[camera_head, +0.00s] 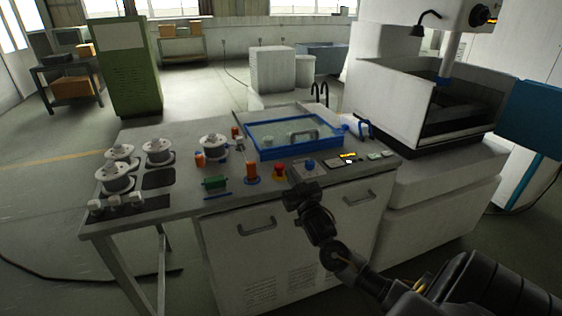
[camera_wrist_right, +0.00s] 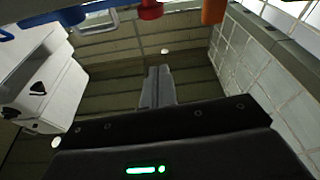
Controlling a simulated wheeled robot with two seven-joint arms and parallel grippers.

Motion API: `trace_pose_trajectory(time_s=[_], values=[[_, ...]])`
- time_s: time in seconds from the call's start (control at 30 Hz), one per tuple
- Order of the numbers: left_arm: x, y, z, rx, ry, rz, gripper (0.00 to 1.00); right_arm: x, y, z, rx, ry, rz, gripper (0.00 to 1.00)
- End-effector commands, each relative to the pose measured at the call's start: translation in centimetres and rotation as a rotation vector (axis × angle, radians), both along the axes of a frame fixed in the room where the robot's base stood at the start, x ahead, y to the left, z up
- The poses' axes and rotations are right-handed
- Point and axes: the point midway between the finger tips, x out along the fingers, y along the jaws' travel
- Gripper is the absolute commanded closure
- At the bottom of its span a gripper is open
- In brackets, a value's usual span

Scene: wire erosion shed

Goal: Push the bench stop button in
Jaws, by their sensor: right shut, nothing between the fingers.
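In the right wrist view the shut fingers (camera_wrist_right: 158,72) show in the middle, and a red part (camera_wrist_right: 150,10), probably the button, is at the top edge, apart from the fingertips. My left gripper is not in view.
A blue-rimmed tray (camera_head: 262,155) lies behind. White spools (camera_head: 114,179) stand at the left. A large machine (camera_head: 440,110) rises at the right. Cabinet handles (camera_head: 257,229) project from the bench front.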

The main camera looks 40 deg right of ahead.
Motion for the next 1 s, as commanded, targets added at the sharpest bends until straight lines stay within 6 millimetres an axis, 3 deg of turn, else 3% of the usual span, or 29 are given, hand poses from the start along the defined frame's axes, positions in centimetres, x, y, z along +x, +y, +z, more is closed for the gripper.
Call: trace_pose_trajectory(time_s=[0.37, 0.87, 1.0], values=[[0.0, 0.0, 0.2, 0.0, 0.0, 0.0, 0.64, 0.8, -0.2, 0.3, 0.001, 0.0, 0.001, 1.0], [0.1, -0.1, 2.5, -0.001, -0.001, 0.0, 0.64, 9.6, -3.0, 2.7, 0.0, 0.001, 0.0, 1.0], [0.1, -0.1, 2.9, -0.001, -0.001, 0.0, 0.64, 9.0, -3.0, 0.1, 0.001, 0.006, 0.0, 1.0]])
